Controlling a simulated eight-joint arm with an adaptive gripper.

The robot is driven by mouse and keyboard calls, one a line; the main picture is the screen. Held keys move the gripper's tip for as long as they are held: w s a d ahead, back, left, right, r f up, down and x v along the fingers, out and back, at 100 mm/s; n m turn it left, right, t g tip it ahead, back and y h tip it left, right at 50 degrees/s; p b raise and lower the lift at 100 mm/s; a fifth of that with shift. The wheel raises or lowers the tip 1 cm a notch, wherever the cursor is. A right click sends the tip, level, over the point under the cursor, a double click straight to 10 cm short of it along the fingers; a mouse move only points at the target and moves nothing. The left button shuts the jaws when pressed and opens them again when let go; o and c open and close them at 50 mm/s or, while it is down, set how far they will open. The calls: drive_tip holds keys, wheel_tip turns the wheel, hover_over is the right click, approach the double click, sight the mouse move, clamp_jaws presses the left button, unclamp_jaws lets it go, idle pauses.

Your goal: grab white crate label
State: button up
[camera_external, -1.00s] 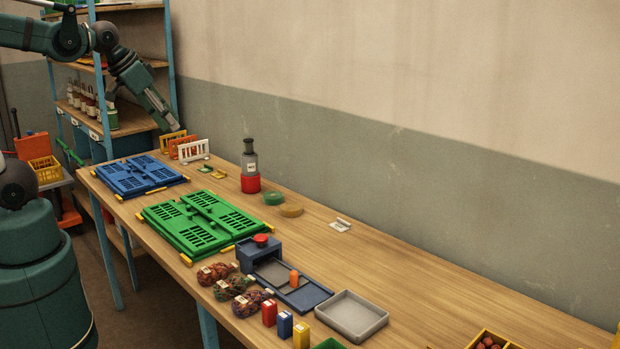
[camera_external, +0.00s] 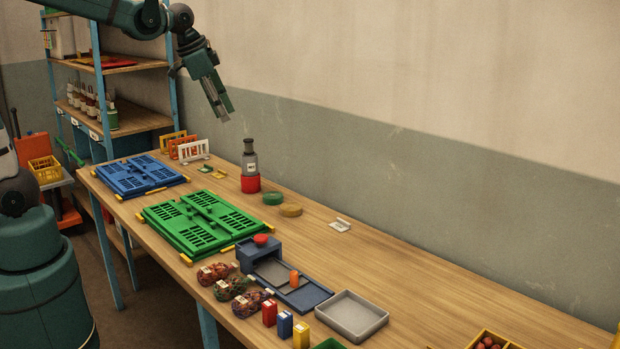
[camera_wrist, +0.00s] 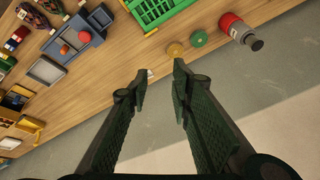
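A small white label (camera_external: 341,224) lies flat on the bare wood of the table, right of the yellow and green discs. In the wrist view the white label (camera_wrist: 150,74) shows small, partly between my fingertips and far beyond them. My gripper (camera_external: 223,113) is in the air above the back of the table, above and left of the dark-capped bottle, well apart from the label. In the wrist view my gripper (camera_wrist: 160,80) has its two fingers spread with nothing between them.
The bottle with a red base (camera_external: 250,170) stands near the back edge. Green and yellow discs (camera_external: 291,210) lie between it and the label. A green folded crate (camera_external: 200,222), blue folded crate (camera_external: 140,175) and grey tray (camera_external: 352,316) are around. The table right of the label is clear.

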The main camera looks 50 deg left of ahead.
drive_tip(key=w+d+f+m+g+b, duration=0.1)
drive_tip(key=w+d+f+m, duration=0.3)
drive_tip(key=w, duration=0.6)
drive_tip(key=w+d+f+m+g+b, duration=0.1)
drive_tip(key=w+d+f+m, duration=0.1)
drive_tip(key=w+d+f, duration=0.65)
drive_tip(key=w+d+f+m+g, duration=0.1)
drive_tip(key=w+d+f+m, duration=0.1)
drive_tip(key=w+f, duration=0.3)
drive_tip(key=w+d+f+m+b, duration=0.1)
drive_tip(key=w+d+f+m, duration=0.1)
drive_tip(key=w+f, duration=0.3)
drive_tip(key=w+d+f+m+g+b, duration=0.1)
drive_tip(key=w+d+f+m, duration=0.1)
drive_tip(key=w+f, duration=0.4)
drive_tip(key=shift+d+f+g, duration=0.1)
drive_tip(key=shift+d+f, duration=0.1)
drive_tip(key=shift+f, duration=0.5)
drive_tip(key=shift+d+f+g, duration=0.1)
drive_tip(key=shift+d+f, duration=0.05)
drive_tip(key=shift+f, duration=0.6)
drive_tip(key=shift+d+f+g, duration=0.1)
drive_tip(key=shift+d+f, duration=0.1)
drive_tip(key=shift+f, duration=0.5)
drive_tip(key=shift+f, duration=0.1)
drive_tip(key=shift+f, duration=1.2)
drive_tip(key=shift+f, duration=0.1)
